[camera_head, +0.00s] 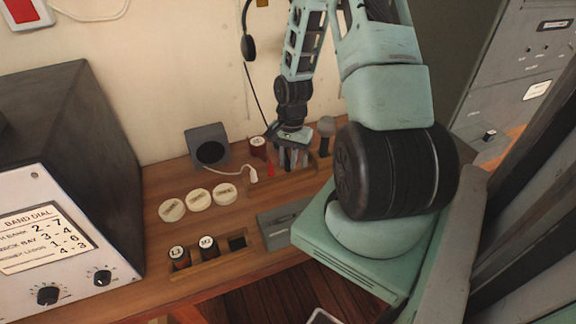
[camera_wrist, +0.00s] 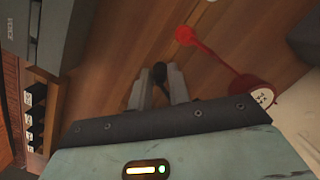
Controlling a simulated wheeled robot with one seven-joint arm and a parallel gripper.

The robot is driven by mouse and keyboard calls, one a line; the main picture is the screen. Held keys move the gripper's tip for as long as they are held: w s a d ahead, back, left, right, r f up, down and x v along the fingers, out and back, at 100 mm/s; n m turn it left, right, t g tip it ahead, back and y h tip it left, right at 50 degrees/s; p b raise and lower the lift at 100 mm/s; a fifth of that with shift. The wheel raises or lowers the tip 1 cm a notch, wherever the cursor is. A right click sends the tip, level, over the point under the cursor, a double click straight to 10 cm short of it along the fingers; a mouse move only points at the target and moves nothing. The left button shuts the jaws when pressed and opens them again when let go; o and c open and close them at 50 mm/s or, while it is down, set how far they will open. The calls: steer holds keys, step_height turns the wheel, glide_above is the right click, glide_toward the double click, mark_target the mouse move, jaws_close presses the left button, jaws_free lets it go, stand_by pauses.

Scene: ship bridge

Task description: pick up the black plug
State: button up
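A small black plug (camera_wrist: 159,73) shows between the fingers of my gripper (camera_wrist: 158,84) in the wrist view, its dark rounded end near the fingertips. The fingers lie on either side of it with little or no visible gap, and I cannot tell whether they press on it. In the head view my gripper (camera_head: 293,158) points down at the back of the wooden desk, over a low wooden holder (camera_head: 304,181). The plug cannot be made out there, as the fingers hide it.
A red plug (camera_head: 271,171) and a white corded plug (camera_head: 252,174) lie just left of my gripper. A grey speaker (camera_head: 208,146) and round white discs (camera_head: 198,199) stand farther left.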

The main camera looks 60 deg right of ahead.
jaws_close()
steer(key=shift+r, duration=0.1)
steer(key=shift+r+b, duration=1)
steer(key=shift+r, duration=3.9)
